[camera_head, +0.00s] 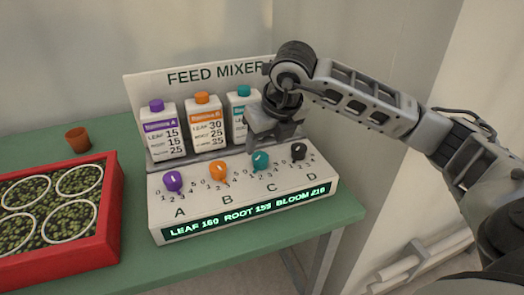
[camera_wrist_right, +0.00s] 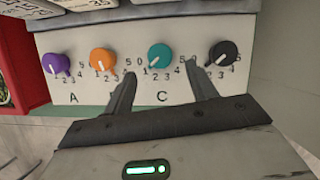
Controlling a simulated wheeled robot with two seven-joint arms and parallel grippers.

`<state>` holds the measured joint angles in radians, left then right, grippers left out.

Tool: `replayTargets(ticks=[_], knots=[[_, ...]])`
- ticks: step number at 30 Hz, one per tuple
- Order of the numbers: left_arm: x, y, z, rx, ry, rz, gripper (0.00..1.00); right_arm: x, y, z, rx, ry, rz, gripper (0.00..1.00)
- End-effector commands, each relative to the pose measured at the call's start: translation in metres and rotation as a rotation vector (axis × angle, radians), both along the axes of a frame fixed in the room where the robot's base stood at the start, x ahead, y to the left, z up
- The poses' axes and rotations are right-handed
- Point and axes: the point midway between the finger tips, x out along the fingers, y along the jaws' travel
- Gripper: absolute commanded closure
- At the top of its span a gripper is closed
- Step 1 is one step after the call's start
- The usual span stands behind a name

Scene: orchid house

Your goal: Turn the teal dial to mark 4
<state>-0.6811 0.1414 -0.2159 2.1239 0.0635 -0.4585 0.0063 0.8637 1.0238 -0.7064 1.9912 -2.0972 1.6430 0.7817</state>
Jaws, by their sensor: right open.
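The teal dial (camera_head: 260,161) sits above the letter C on the sloping front of the feed mixer (camera_head: 152,205). It also shows in the right wrist view (camera_wrist_right: 159,55), where its white pointer slants down-left, around mark 1. My right gripper (camera_head: 275,138) is open and empty, just above and behind the teal dial in the head view. In the wrist view its two fingers (camera_wrist_right: 160,68) lie to either side of the dial; I see no contact. My left gripper is not in view.
Purple (camera_head: 173,182), orange (camera_head: 218,171) and black (camera_head: 298,151) dials flank it. Bottles with purple (camera_head: 165,140), orange (camera_head: 204,122) and teal caps stand behind. The green display (camera_head: 250,210) reads LEAF 160. A red crate (camera_head: 112,215) of pots stands left on the green table (camera_head: 130,265).

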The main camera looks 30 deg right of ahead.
Motion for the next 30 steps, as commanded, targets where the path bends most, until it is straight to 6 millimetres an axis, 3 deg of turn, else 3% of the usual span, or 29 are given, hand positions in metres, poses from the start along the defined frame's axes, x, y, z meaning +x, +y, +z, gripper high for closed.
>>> replayTargets(ticks=[3,9,20,21,25,26,30], knots=[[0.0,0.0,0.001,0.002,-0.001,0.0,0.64,0.008,0.0,-0.021,0.001,0.004,-0.001,0.43],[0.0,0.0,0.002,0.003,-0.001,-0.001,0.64,0.017,0.0,-0.042,0.002,0.002,0.002,0.43],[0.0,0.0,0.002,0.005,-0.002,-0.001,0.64,0.02,-0.001,-0.048,0.001,0.0,0.001,0.43],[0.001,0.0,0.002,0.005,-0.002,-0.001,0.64,0.02,-0.001,-0.048,0.001,0.0,0.001,0.46],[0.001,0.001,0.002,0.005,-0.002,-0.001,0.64,0.02,-0.001,-0.048,0.001,0.0,0.001,0.82],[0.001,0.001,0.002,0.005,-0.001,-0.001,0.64,0.02,-0.001,-0.048,0.001,0.0,0.001,0.87],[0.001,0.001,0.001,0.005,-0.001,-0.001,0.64,0.02,-0.001,-0.048,0.001,0.0,0.003,0.87]])
